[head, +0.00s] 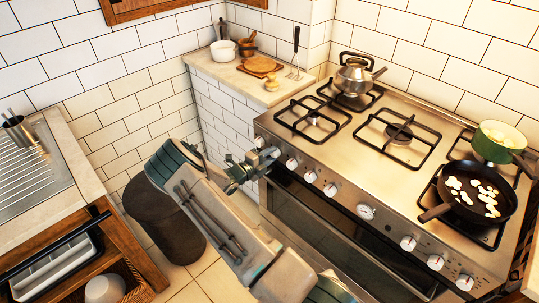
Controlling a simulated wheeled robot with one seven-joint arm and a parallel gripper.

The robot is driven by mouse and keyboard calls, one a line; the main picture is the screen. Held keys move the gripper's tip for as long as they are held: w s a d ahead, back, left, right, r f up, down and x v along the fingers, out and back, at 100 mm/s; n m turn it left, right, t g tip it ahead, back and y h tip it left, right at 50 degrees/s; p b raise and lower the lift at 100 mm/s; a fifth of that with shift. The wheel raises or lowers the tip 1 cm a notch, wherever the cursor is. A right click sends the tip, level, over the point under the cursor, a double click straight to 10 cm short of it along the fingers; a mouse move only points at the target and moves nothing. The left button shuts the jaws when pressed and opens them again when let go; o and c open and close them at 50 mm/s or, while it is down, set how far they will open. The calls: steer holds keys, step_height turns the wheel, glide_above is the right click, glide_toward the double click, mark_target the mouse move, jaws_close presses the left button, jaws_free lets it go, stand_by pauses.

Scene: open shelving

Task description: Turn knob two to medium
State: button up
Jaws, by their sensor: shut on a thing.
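The stove (340,165) has a row of several white knobs along its front panel. My gripper (268,157) is at the left end of this row, with its fingers shut on a knob that they largely cover. One knob (259,141) shows just left of the fingers. Another knob (292,164) stands free just to the right, and the others follow along the panel. The setting of the held knob is hidden by the fingers.
A kettle (356,76) stands on the back left burner. A frying pan (472,192) with pale slices and a green pot (496,141) are on the right burners. My arm crosses in front of the oven door. A dark bin (165,222) stands on the floor at left.

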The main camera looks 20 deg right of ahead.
steer(key=shift+n, duration=0.5)
steer(key=o, duration=1)
steer(key=b+v, duration=0.1)
steer(key=v, duration=1.3)
steer(key=shift+f, duration=0.1)
